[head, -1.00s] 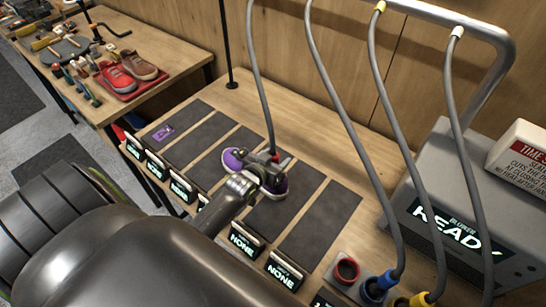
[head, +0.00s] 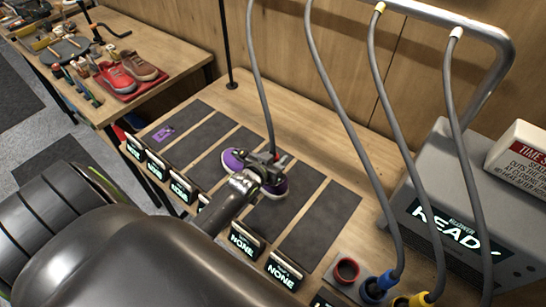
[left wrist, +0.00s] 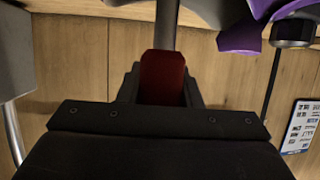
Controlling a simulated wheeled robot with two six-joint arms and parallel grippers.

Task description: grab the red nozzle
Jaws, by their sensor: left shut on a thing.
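The red nozzle (left wrist: 162,78) sits between the fingers of my left gripper in the left wrist view. A grey hose runs up from it. In the head view, my left gripper (head: 268,168) is shut on the nozzle, and only a bit of red shows beside the fingers. The gripper is just above the purple sneakers (head: 233,158), which it partly hides. I cannot tell whether it touches them. My right gripper is not in view.
A red-ringed holder (head: 346,269) stands empty beside the blue nozzle (head: 376,288) and the yellow nozzle (head: 420,299). A grey machine (head: 450,215) stands at the right. Dark mats (head: 322,215) and small signs (head: 246,240) line the bench. Red and brown shoes (head: 116,77) lie on the far table.

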